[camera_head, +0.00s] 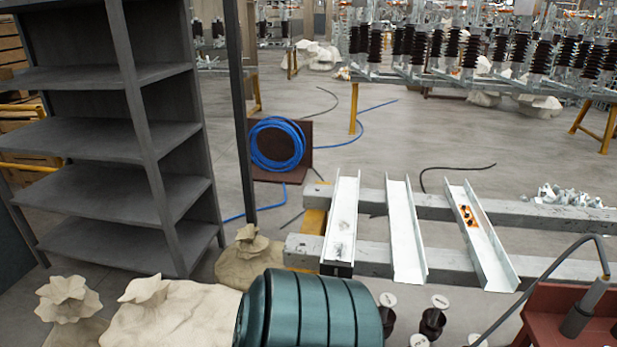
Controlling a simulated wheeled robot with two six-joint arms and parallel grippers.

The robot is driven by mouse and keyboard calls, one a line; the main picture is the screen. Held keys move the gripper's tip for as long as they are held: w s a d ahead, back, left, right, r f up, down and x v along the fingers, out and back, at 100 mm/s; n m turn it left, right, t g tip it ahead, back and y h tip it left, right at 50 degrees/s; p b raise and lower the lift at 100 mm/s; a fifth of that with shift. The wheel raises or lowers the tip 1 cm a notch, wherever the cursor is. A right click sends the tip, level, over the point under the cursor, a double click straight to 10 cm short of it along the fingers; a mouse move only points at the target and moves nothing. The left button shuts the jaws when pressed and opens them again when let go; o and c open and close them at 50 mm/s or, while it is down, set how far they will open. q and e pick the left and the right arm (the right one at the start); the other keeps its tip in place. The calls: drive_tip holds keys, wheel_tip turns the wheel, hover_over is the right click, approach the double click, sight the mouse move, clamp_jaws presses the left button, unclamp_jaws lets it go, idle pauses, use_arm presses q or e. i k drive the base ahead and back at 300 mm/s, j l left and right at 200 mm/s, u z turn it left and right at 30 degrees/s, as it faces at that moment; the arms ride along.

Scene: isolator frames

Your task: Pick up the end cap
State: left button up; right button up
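Three white metal channels lie across two grey beams right of centre: a left channel (343,215), a middle channel (404,225) and a right channel (483,245). The left channel has a dark piece (336,268) at its near end. An orange piece with dark spots (468,216) lies in the right channel. Small grey bits lie inside the left channel. I cannot tell which of these pieces, if any, is the end cap. Neither of my grippers is in view.
A grey shelf unit (95,140) stands at the left, its shelves empty. A teal ribbed barrel (310,310) and beige sacks (170,318) fill the near left. A red box (560,310) stands at the near right. A blue hose coil (278,145) sits behind. Open floor lies beyond the beams.

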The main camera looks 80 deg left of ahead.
sight(337, 268)
drive_tip(key=l+u, duration=0.15)
drive_tip(key=u, duration=2.35)
